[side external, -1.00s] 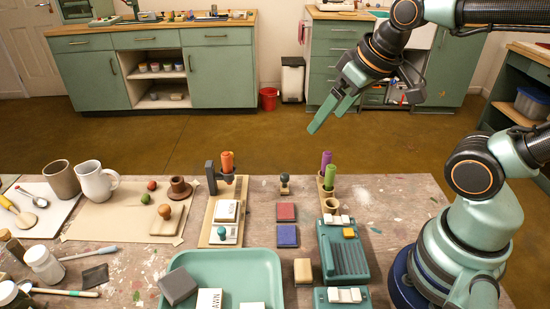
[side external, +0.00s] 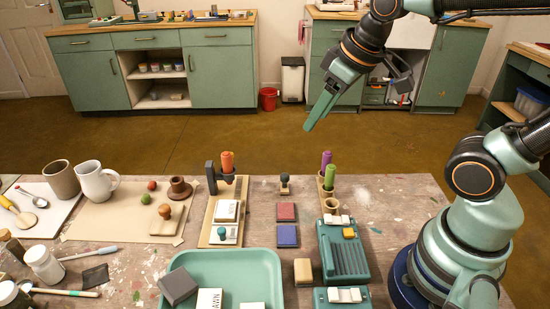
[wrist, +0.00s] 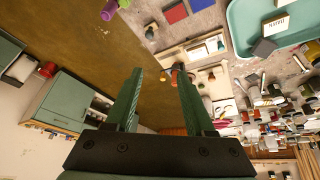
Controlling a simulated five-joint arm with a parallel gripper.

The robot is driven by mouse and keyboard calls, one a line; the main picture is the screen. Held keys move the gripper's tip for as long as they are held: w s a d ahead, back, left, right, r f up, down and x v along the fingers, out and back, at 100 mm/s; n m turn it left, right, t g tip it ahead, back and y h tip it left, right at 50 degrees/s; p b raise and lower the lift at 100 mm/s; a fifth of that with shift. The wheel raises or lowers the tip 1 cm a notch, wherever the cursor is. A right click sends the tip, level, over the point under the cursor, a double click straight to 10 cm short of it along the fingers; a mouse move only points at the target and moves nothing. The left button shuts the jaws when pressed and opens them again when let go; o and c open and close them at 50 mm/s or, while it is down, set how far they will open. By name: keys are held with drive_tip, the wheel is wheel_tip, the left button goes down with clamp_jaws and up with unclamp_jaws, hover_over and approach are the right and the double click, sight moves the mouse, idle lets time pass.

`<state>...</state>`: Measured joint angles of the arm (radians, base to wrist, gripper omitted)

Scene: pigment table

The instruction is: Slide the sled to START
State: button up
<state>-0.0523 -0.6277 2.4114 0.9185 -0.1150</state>
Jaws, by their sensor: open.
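A wooden rail base (side external: 208,234) stands left of the table's middle, with a dark post and an orange-handled piece at its far end. No START mark is readable. The rail base (wrist: 180,53) also shows in the wrist view, ahead of the fingers. My gripper (side external: 312,118) is open and empty, high beyond the table's far edge, well apart from the rail. Its two green fingers show apart in the wrist view (wrist: 156,72).
A teal tray (side external: 270,262) holding blocks lies nearer than the rail. Red (side external: 286,212) and blue (side external: 288,236) pads and a teal device (side external: 347,262) stand to its right. Mugs (side external: 96,181) and a round-knobbed stamp (side external: 166,213) are left. Air above the table is clear.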

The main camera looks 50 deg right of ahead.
drive_tip(key=w+a+f+n+g, duration=0.3)
drive_tip(key=w+a+n, duration=0.3)
drive_tip(key=a+n, duration=0.3)
drive_tip(key=n+g, duration=0.2)
drive_tip(key=n, duration=0.5)
hover_over(222, 230)
wheel_tip(222, 230, down, 8)
wheel_tip(222, 230, down, 11)
clamp_jaws()
idle(0.5)
